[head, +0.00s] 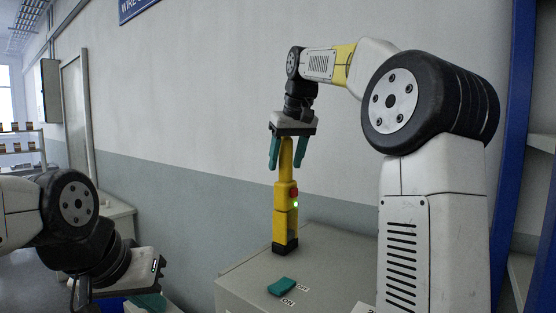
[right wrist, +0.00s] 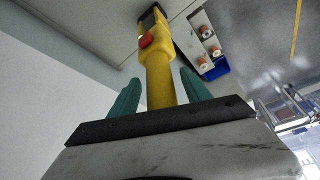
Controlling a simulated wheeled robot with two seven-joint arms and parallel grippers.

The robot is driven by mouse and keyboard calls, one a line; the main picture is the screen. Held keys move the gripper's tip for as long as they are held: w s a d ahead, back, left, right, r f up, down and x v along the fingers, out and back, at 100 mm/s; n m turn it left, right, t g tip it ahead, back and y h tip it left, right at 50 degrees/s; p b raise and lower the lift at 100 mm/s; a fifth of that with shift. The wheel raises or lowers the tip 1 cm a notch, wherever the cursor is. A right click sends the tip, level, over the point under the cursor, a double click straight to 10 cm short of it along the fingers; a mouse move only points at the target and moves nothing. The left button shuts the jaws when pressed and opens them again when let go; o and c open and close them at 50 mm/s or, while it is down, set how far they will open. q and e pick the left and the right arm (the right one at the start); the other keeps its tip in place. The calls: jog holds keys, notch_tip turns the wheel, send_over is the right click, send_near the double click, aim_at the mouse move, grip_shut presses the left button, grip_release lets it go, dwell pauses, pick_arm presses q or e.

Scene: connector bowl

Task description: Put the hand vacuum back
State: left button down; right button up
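The hand vacuum (head: 285,205) is a slim yellow body with a red button, a lit green light and a dark foot. It stands upright on the grey cabinet top (head: 248,267). My right gripper (head: 287,160) points down over it, with the upper handle between its two teal fingers. The fingers are spread, and gaps show beside the handle. In the right wrist view the yellow handle (right wrist: 158,80) runs between the open fingers (right wrist: 158,90). My left gripper (head: 148,301) is low at the left, its fingers partly cut off by the picture edge.
A teal rocker piece (head: 282,286) lies by ON and OFF labels on the cabinet top. A wall (head: 200,120) stands close behind. A blue-framed shelf (head: 518,120) is at the right. The right wrist view shows several orange-and-white round items (right wrist: 207,33) and a blue bin (right wrist: 217,69).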

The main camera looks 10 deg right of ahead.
jog(key=v, duration=1.2)
jog(key=s+f+m, duration=0.1)
jog(key=s+f, duration=0.6)
jog(key=f, duration=0.3)
jog(key=s+f+m+t, duration=0.1)
jog(key=s+f, duration=0.7)
jog(key=f, duration=0.1)
jog(key=s+f+m, duration=0.1)
jog(key=s+f, duration=0.7)
jog(key=f, duration=0.2)
jog(key=shift+s+d+f+t+y, duration=0.2)
jog(key=shift+f+t+y, duration=0.15)
jog(key=shift+t+y, duration=0.05)
